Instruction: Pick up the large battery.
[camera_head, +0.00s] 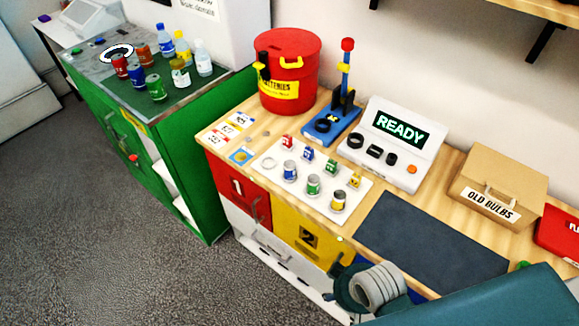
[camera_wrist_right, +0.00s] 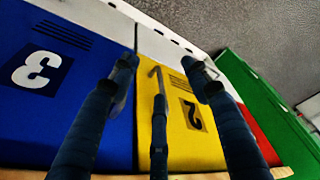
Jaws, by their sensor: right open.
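I cannot tell which item, if any, is the large battery. My right gripper (camera_wrist_right: 160,68) is open and empty, with its fingers spread before the cabinet fronts marked 3 (camera_wrist_right: 45,72) and 2 (camera_wrist_right: 190,115). In the head view my right wrist is at bottom right, below the counter's front edge. My left gripper is not in view.
A red batteries bucket (camera_head: 288,72), blue lever press (camera_head: 333,120), READY display (camera_head: 398,135) and old bulbs box (camera_head: 497,187) stand along the counter. Small coloured blocks line the tray's back. A dark mat (camera_head: 430,245) is clear. Cans and bottles stand on the green cabinet (camera_head: 190,145).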

